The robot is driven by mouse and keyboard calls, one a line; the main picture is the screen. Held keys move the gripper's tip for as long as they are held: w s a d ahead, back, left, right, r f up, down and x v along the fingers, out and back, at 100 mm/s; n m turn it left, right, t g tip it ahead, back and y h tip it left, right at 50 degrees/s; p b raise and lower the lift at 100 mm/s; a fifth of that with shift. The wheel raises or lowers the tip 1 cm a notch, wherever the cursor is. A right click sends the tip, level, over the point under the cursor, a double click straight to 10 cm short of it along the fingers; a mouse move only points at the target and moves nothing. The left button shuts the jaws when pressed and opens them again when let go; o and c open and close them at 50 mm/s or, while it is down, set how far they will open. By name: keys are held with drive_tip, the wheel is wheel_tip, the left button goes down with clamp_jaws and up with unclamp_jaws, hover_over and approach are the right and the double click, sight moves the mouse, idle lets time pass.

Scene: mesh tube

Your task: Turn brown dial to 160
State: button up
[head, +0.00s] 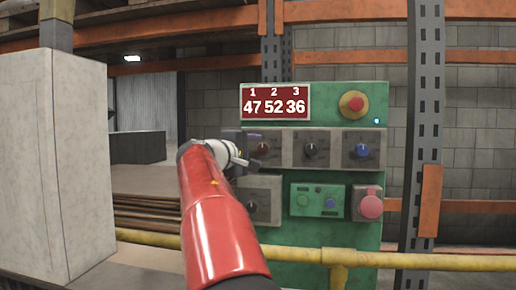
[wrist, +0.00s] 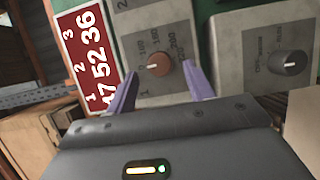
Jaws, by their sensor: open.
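The brown dial (head: 264,148) is on the left grey plate in the middle row of a green control panel (head: 330,88); my gripper partly covers this plate in the head view. In the wrist view the brown dial (wrist: 160,62) is round, with a white mark on its left part and printed numbers around it, too blurred to read surely. My gripper (wrist: 163,68) is open, its two purple fingers on either side of the dial's near part. In the head view my gripper (head: 248,150) is at the panel's left edge.
A red display (head: 275,102) reads 47, 52, 36 under 1, 2, 3. A black dial (head: 310,150) and a blue dial (head: 362,151) sit right of the brown one. A red emergency button (head: 354,103) is above. A yellow pipe (head: 440,261) runs in front, below.

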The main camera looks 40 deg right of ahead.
sight(263, 148)
drive_tip(key=shift+x, duration=1.25)
drive_tip(key=c, duration=1)
drive_tip(key=shift+m+p, duration=0.3)
drive_tip(key=m+y, duration=0.1)
drive_tip(key=m+y+p, duration=0.1)
drive_tip(key=m, duration=0.1)
drive_tip(key=shift+s+r+m+p, duration=0.1)
drive_tip(key=shift+r+m+p, duration=0.2)
drive_tip(key=m+y+p, duration=0.1)
drive_tip(key=m+y, duration=0.1)
drive_tip(key=m, duration=0.1)
drive_tip(key=shift+d+m+t, duration=0.1)
drive_tip(key=shift+m+t, duration=0.2)
